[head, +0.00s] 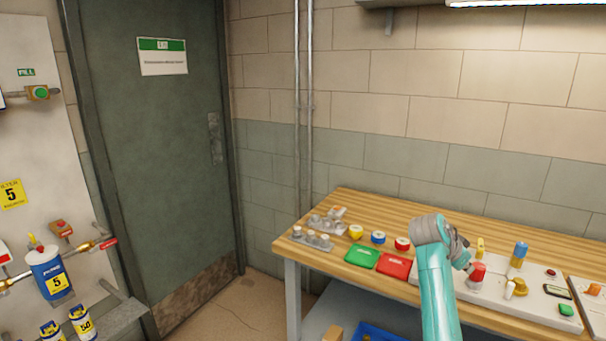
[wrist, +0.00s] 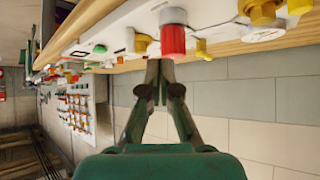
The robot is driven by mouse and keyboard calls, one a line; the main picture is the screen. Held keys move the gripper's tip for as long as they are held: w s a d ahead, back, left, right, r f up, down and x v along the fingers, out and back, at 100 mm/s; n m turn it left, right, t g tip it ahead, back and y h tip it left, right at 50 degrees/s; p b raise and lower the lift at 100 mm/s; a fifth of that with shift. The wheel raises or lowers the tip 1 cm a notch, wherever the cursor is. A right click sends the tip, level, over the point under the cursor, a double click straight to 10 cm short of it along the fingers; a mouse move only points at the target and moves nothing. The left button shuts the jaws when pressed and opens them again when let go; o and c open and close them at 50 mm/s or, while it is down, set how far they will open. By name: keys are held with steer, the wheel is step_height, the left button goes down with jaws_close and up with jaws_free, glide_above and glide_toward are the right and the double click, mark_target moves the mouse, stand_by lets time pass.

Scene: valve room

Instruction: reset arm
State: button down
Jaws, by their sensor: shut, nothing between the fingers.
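My teal arm (head: 436,285) rises in front of the wooden workbench in the head view. It bends over at the top, with the wrist above the bench. My gripper shows in the wrist view (wrist: 160,70), its fingertips together and nothing between them. The wrist view looks upside down, with the bench at the top. A red knob (wrist: 172,38) lies just beyond the fingertips in that picture; I cannot tell the exact gap. What looks like the same red knob (head: 477,272) stands right of my arm in the head view.
A white panel (head: 535,300) with knobs, a blue-topped handle (head: 519,252) and a green button (head: 566,310) lies on the bench (head: 360,210). Green (head: 362,255) and red (head: 394,265) trays sit left of my arm. A grey door (head: 150,120) and a pipe board (head: 30,140) stand further left.

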steer(key=s+a+f+n+t+y, duration=0.1)
steer(key=s+a+f+n+t, duration=0.2)
steer(key=f, duration=0.8)
steer(key=s+a+f+n+t+y, duration=0.15)
steer(key=s+a+f, duration=0.3)
steer(key=f, duration=0.65)
steer(key=s+a+f+n+t+y, duration=0.1)
steer(key=s+a+f+n, duration=0.25)
steer(key=s+f, duration=0.45)
steer(key=s+a+f+n+t+y, duration=0.15)
steer(key=s+a+f, duration=0.3)
steer(key=s, duration=0.75)
steer(key=s+a+r+n+t+y, duration=0.1)
steer(key=s+a+r+n, duration=0.15)
steer(key=s, duration=0.65)
steer(key=s+a+r+n+t+y, duration=0.15)
steer(key=s+a, duration=0.25)
steer(key=s, duration=0.6)
steer(key=s+a+r+t+y, duration=0.1)
steer(key=s+a+r+t, duration=0.1)
steer(key=s+r, duration=1.3)
steer(key=shift+s+a+r, duration=0.15)
steer(key=shift+s+r, duration=0.2)
steer(key=shift+r, duration=0.3)
steer(key=shift+y, duration=0.25)
